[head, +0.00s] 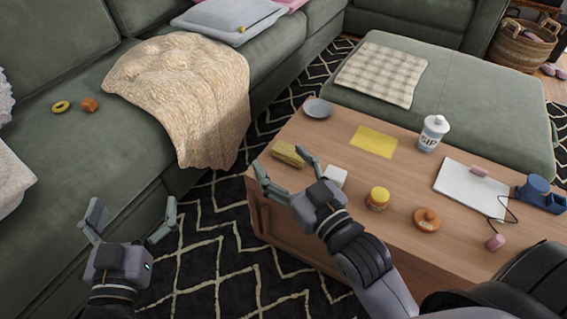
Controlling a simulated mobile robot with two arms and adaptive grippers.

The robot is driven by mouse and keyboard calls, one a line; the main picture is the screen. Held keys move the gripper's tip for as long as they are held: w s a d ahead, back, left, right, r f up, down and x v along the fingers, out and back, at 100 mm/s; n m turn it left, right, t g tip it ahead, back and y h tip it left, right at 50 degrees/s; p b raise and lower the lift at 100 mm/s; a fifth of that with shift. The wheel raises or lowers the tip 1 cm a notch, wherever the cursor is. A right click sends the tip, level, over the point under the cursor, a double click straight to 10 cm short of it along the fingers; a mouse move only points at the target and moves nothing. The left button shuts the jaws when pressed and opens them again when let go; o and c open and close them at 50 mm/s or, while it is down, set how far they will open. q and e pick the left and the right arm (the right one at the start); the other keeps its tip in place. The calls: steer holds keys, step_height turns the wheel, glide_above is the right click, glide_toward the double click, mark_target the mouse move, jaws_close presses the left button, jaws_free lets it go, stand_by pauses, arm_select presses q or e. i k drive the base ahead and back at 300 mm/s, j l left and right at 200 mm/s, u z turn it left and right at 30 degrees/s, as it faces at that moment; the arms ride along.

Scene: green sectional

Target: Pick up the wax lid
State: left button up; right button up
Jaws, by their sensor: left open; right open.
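A round orange-brown piece with a small knob (427,219) lies on the wooden table and looks like a lid. A small jar with a yellow top (378,198) stands to its left; I cannot tell for sure which of the two is the wax lid. My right gripper (280,157) is open over the table's left end, well left of both. A yellow block-like object (288,152) shows near its fingertips; I see no grip on it. My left gripper (132,205) is open and empty, in front of the green sofa, left of the table.
The wooden table (330,240) also bears a grey dish (318,108), yellow sheet (374,142), white piece (335,177), white bottle (433,133), clipboard (468,188) and blue item (540,193). A green ottoman (470,105) stands behind. A blanket (185,85) drapes off the sofa (60,130).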

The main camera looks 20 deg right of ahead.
mark_target(426, 221)
steer(key=z, duration=1.9)
